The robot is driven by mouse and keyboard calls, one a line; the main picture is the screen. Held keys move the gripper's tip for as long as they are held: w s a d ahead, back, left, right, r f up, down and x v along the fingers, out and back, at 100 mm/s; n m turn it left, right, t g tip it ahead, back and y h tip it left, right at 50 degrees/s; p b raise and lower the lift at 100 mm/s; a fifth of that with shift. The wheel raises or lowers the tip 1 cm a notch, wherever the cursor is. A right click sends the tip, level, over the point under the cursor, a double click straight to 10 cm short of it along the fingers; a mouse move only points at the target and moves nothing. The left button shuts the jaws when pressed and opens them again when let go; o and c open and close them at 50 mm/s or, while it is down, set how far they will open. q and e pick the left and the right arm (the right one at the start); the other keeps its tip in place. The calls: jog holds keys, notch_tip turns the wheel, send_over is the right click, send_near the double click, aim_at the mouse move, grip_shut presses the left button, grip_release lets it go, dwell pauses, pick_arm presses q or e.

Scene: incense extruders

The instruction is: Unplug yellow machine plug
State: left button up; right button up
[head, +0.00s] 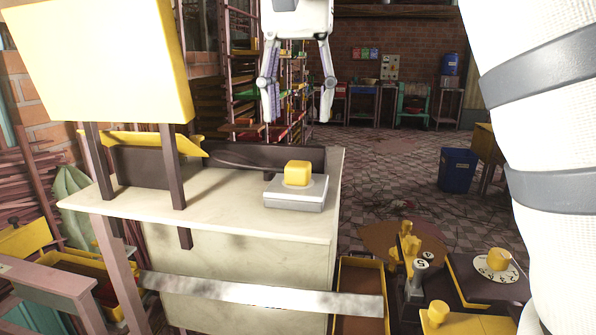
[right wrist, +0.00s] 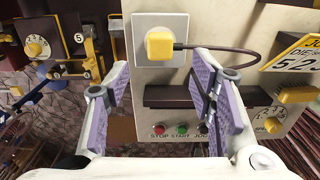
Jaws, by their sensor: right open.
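The yellow plug (head: 298,173) is a rounded block seated in a light grey socket plate (head: 297,196) on the cream top of the machine (head: 250,230). The plug also shows in the right wrist view (right wrist: 159,44), with a dark cable running from it to the right. My right gripper (head: 297,110) points down above the plug in the head view, its fingers spread wide. In the right wrist view (right wrist: 160,70) the plug lies beyond the fingertips, between their lines, and neither finger touches it. My left gripper is not in view.
A yellow panel (head: 105,60) on dark posts stands left of the plug, beside a dark trough with yellow edges (head: 150,165). A dial and buttons (right wrist: 183,129) show in the wrist view. Other machine parts (head: 410,250) stand at lower right. A blue bin (head: 457,170) is farther back.

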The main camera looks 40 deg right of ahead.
aim_at(298, 163)
jog(key=shift+f, duration=4.4)
grip_shut()
jog(key=shift+r, duration=3)
